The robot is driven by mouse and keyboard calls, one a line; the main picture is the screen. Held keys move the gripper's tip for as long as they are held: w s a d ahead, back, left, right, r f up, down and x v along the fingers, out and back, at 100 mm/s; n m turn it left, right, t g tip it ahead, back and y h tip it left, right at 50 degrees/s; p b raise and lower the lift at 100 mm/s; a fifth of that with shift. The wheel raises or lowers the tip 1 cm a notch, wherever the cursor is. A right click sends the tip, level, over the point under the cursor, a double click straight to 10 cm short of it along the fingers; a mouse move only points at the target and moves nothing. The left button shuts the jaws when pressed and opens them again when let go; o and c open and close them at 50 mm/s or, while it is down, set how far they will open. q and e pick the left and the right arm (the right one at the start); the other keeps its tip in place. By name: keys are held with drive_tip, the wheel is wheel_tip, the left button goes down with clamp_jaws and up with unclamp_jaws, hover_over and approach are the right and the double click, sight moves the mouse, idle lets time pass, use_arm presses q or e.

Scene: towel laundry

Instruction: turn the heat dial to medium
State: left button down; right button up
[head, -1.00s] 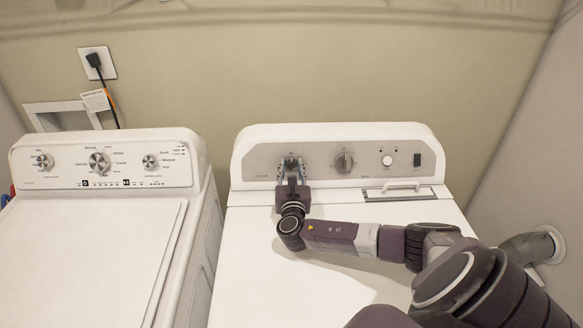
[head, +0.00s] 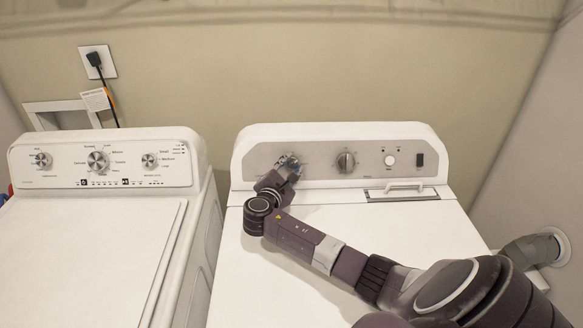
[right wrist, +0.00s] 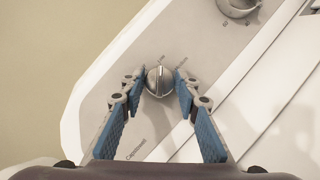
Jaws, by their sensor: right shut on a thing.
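The heat dial, a silver knob (right wrist: 159,81), is on the dryer's control panel (head: 322,158). In the right wrist view it sits between the tips of my right gripper's (right wrist: 155,84) two blue-padded fingers. My right gripper (head: 291,161) is shut on this left knob in the head view and largely covers it there. The gripper is tilted, with the wrist down and to the left of the knob. My left gripper is in no view.
A second dryer knob (head: 346,162), a round white button (head: 389,160) and a dark switch (head: 420,160) sit to the right. A lint-door handle (head: 405,187) is below them. A washer (head: 80,235) stands at left. The dryer top (head: 290,285) is clear apart from my arm.

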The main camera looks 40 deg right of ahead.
drive_tip(key=m+g, duration=0.1)
drive_tip(key=m, duration=0.1)
drive_tip(key=m+g, duration=0.1)
drive_tip(key=m, duration=0.2)
drive_tip(key=shift+r+y, duration=0.1)
drive_tip(key=shift+y, duration=0.3)
drive_tip(key=shift+m+g+y+p, duration=0.4)
drive_tip(key=shift+m+p, duration=0.05)
drive_tip(key=shift+m, duration=0.8)
drive_tip(key=shift+m+g+y+p, duration=0.4)
drive_tip(key=shift+m, duration=0.85)
drive_tip(key=o, duration=1.2)
drive_tip(key=shift+c, duration=0.2)
drive_tip(key=shift+r, duration=0.1)
drive_tip(key=shift+a+r, duration=0.15)
drive_tip(key=shift+a, duration=0.25)
drive_tip(key=v, duration=1.1)
